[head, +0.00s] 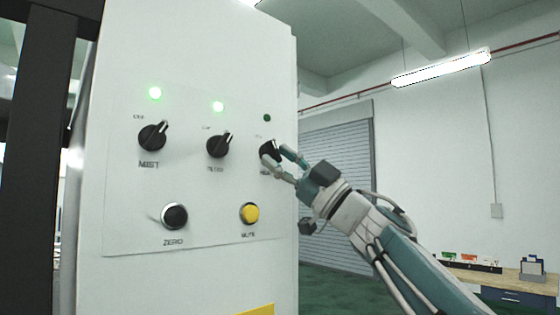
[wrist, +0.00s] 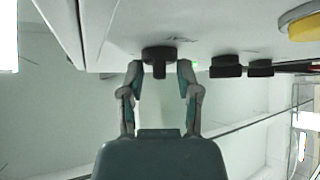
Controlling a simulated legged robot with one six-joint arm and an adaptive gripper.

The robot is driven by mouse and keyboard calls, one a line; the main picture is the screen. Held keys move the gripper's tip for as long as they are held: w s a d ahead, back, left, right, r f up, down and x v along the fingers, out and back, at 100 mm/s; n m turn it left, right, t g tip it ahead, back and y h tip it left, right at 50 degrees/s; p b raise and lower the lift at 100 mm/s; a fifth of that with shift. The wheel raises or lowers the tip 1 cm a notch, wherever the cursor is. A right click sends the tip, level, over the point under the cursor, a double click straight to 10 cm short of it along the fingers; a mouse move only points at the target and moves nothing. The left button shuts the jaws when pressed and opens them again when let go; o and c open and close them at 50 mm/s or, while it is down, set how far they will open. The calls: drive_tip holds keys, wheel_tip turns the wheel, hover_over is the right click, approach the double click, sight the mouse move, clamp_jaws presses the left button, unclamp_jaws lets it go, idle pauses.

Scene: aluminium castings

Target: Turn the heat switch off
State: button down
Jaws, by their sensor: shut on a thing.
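The heat switch (head: 267,150) is a black rotary knob at the right end of the upper row on a white panel. Its label is partly hidden by my gripper, and the small lamp (head: 267,118) above it is dark green and unlit. My gripper (head: 283,163) is at this knob, with its fingers shut on it. In the wrist view the heat switch (wrist: 159,57) sits between the two fingertips (wrist: 160,75), one on each side.
Two like knobs, MIST (head: 152,137) and another (head: 218,145), sit to the left under lit green lamps. Below are a black ZERO button (head: 174,217) and a yellow MUTE button (head: 249,213). A workbench (head: 510,279) stands far right.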

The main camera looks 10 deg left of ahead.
idle(0.4)
drive_tip(key=c, duration=0.7)
unclamp_jaws()
drive_tip(key=shift+a, duration=0.1)
drive_tip(key=v, duration=1.2)
